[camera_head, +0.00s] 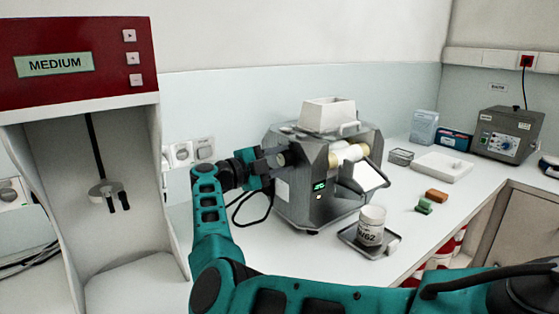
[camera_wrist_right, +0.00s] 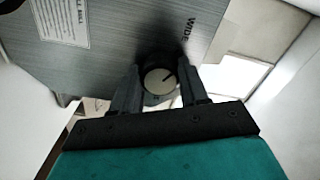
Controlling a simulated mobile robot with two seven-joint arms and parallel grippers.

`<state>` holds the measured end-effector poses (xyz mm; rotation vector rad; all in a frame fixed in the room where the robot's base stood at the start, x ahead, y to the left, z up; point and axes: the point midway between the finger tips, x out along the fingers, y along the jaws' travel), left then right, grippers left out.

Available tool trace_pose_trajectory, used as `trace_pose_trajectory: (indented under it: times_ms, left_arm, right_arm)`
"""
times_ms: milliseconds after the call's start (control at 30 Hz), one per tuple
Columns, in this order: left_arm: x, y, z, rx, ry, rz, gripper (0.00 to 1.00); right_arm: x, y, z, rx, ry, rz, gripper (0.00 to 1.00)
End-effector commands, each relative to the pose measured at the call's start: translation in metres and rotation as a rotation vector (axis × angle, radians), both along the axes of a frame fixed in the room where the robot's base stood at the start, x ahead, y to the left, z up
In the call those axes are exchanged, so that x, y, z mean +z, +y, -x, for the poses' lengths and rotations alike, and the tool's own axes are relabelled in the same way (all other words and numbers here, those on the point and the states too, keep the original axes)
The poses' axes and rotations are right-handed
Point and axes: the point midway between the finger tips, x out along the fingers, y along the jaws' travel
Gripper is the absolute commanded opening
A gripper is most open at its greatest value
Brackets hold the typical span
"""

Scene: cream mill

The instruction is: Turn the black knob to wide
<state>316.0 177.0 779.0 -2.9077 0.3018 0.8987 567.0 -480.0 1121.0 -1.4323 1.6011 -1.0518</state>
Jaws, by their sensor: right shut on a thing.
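The mill (camera_head: 315,180) is a grey metal machine with a white hopper on top, standing on the counter. The word WIDE (camera_wrist_right: 188,30) is printed on the panel, up and to the right of the knob. My right gripper (camera_wrist_right: 158,90) is shut on the knob, one finger on each side. In the head view my right gripper (camera_head: 275,160) reaches the mill's left side. My left gripper is not in view.
A labelled white jar (camera_head: 371,226) stands on a dark tray in front of the mill. Orange (camera_head: 437,195) and green (camera_head: 425,206) blocks lie right of it. A red-topped machine reading MEDIUM (camera_head: 80,65) stands at left. A black cable (camera_head: 250,215) loops beside the mill.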

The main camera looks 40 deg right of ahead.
Motion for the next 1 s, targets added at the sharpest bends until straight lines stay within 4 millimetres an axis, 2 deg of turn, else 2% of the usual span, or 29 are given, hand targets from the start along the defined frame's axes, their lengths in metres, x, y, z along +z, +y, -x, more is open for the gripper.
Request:
trace_pose_trajectory:
  times_ms: [633, 667, 900, 1000]
  left_arm:
    - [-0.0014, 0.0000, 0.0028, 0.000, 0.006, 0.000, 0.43]
    - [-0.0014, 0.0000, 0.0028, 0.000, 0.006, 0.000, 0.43]
    - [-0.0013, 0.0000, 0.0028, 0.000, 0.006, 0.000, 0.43]
    - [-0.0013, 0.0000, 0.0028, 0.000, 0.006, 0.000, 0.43]
  right_arm:
    - [-0.0003, 0.0005, -0.0003, 0.001, 0.051, -0.006, 0.13]
    - [-0.0003, 0.0005, -0.0003, 0.001, 0.051, -0.006, 0.46]
    - [-0.0003, 0.0004, -0.0001, 0.001, 0.050, -0.006, 0.69]
    - [-0.0003, 0.0003, -0.0001, 0.001, 0.050, -0.006, 0.69]
